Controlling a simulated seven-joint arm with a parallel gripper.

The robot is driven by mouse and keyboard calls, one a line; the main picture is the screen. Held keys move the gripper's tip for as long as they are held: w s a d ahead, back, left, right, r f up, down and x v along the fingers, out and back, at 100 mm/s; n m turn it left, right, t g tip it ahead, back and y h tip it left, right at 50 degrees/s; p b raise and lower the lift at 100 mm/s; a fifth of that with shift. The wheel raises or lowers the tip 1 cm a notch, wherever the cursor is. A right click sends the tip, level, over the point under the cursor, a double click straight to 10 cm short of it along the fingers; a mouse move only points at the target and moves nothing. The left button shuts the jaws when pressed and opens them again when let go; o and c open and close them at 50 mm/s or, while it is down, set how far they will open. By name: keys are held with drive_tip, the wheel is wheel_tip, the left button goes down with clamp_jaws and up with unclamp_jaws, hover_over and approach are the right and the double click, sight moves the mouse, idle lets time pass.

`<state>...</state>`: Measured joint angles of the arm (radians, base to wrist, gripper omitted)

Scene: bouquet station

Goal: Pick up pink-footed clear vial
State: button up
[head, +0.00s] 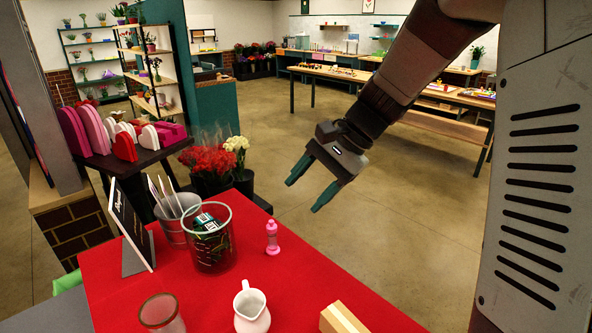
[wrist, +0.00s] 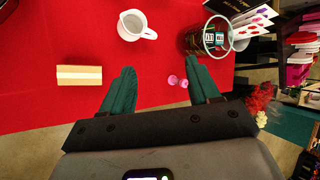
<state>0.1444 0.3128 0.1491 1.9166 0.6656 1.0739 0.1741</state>
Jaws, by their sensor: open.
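The small vial (head: 272,238) stands upright near the far edge of the red table, with a pink foot, a paler middle and a pink top. In the wrist view it shows as small pink shapes (wrist: 178,81) between the fingers, closer to the right one. My gripper (head: 303,196) is open and empty, with dark green fingers. In the head view it is above and to the right of the vial, apart from it. In the wrist view, the open fingers (wrist: 160,68) show on either side of the vial, with nothing between them touching it.
A large clear glass holder (head: 222,247) with dark packets stands left of the vial. A white pitcher (head: 251,309), a wooden block (head: 342,319) and a clear glass (head: 161,315) are nearer. A metal bucket (head: 178,231) and a sign (head: 131,230) stand left.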

drive_tip(key=w+a+f+m+y, duration=0.3)
drive_tip(key=w+f+m+y, duration=0.35)
drive_tip(key=w+f, duration=0.7)
drive_tip(key=m+t+y, duration=0.4)
drive_tip(key=m+t, duration=0.2)
drive_tip(key=m, duration=0.3)
approach(272, 232)
drive_tip(key=shift+w+f+h, duration=0.1)
drive_tip(key=shift+f+h, duration=0.15)
drive_tip(key=shift+w+a+f, duration=0.15)
drive_tip(key=shift+a+f, duration=0.05)
drive_tip(key=shift+a, duration=0.05)
drive_tip(key=x, duration=0.7)
drive_tip(key=w+x, duration=0.1)
drive_tip(key=x, duration=0.2)
drive_tip(key=shift+d+f, duration=0.1)
clamp_jaws()
